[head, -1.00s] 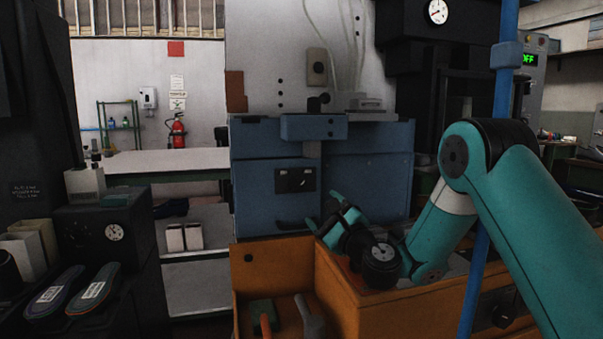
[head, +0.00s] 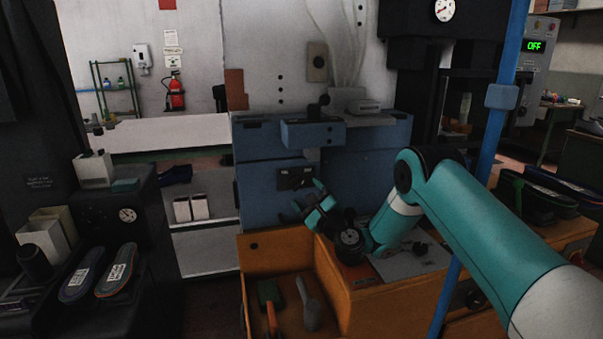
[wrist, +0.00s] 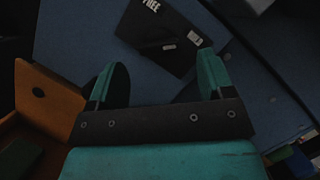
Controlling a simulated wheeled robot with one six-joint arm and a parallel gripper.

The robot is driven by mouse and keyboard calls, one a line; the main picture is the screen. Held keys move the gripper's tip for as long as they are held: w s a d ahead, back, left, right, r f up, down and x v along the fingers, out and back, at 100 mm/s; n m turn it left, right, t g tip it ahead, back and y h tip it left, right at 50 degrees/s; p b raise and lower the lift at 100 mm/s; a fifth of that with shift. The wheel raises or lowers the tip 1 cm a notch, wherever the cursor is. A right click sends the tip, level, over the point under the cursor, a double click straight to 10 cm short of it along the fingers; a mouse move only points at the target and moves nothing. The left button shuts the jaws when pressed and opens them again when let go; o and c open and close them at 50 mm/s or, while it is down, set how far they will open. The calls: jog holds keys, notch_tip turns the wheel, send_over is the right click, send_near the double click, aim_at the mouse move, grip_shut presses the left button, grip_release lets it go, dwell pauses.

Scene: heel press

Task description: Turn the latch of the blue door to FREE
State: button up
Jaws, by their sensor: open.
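The blue door (head: 262,207) is the front of the blue cabinet in the middle of the head view. Its black latch plate (head: 296,178) shows there, small and dark. In the wrist view the plate (wrist: 160,35) lies just beyond my fingers, with FREE at its upper left, another label at its right and a small pale bar at its lower middle. I cannot tell which label the latch points to. My gripper (head: 308,203) is open and empty in front of the door, below the plate; in the wrist view its teal fingertips (wrist: 160,72) stand apart, not touching the latch.
An open orange drawer (head: 290,258) with tools in it lies below my gripper. A blue post (head: 505,72) stands at the right, behind my arm. A dark bench with insoles (head: 98,270) is at the left. A panel at the upper right reads OFF (head: 536,46).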

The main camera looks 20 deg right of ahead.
aim_at(300, 186)
jog(key=shift+w+a+r+p, duration=0.2)
jog(key=shift+r+p, duration=0.2)
jog(key=shift+p, duration=2.25)
jog(key=shift+w+a+p, duration=0.2)
jog(key=shift+w+p, duration=0.15)
jog(key=shift+w, duration=0.3)
jog(key=shift+w+a+p, duration=0.2)
jog(key=shift+w+p, duration=0.15)
jog(key=shift+w, duration=0.3)
jog(key=c, duration=0.9)
